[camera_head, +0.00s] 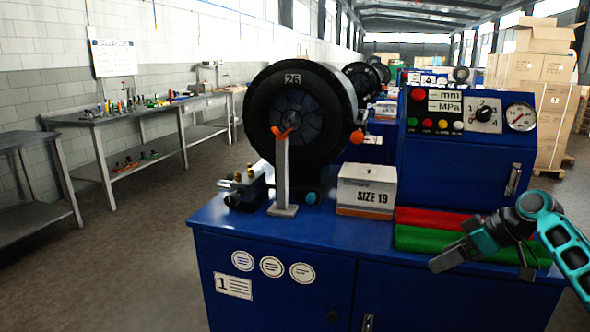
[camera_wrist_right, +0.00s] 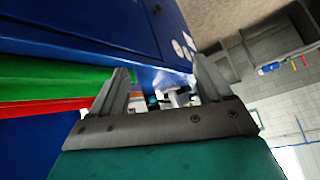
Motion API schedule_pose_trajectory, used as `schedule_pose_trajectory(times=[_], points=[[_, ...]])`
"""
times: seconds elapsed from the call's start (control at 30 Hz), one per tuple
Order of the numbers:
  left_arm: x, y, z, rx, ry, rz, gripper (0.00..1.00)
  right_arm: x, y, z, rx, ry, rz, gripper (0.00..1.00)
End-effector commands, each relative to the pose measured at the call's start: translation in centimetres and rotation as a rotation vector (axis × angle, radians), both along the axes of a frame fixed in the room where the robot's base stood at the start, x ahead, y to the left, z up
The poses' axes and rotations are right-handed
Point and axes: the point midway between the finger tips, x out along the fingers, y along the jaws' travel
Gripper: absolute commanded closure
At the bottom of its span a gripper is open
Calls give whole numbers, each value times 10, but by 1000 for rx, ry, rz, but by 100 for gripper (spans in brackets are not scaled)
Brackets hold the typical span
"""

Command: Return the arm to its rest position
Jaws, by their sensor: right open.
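My right arm (camera_head: 565,245) comes in from the right edge, teal and dark grey. My right gripper (camera_head: 440,262) hangs in front of the green tray at the right of the blue machine (camera_head: 270,235). In the right wrist view the gripper (camera_wrist_right: 160,85) has its two grey fingers spread apart, with nothing between them. My left arm and gripper do not show in the head view.
A green tray (camera_head: 425,240) and a red tray (camera_head: 430,218) lie at the machine's right. The floor at left is clear.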

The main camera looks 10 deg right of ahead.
Motion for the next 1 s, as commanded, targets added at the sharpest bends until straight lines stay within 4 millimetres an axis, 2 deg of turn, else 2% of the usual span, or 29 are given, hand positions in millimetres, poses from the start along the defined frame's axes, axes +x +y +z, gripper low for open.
schedule_pose_trajectory(times=[0.03,0.1,0.2,0.3,0.4,0.53,0.7,0.83,1.0], points=[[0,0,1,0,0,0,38,-3,18,-43,-31,35,-29,21],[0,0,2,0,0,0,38,-10,38,-93,-79,54,-82,21],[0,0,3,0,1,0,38,-30,70,-156,-139,52,-146,21],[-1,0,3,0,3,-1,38,-58,104,-204,-177,19,-196,21],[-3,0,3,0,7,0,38,-92,141,-237,-190,-33,-241,21],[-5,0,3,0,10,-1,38,-140,188,-254,-173,-125,-295,21],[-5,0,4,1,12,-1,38,-188,233,-246,-128,-239,-352,21],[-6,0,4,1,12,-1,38,-208,250,-235,-102,-295,-377,21],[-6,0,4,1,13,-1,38,-214,256,-229,-93,-321,-385,21]])
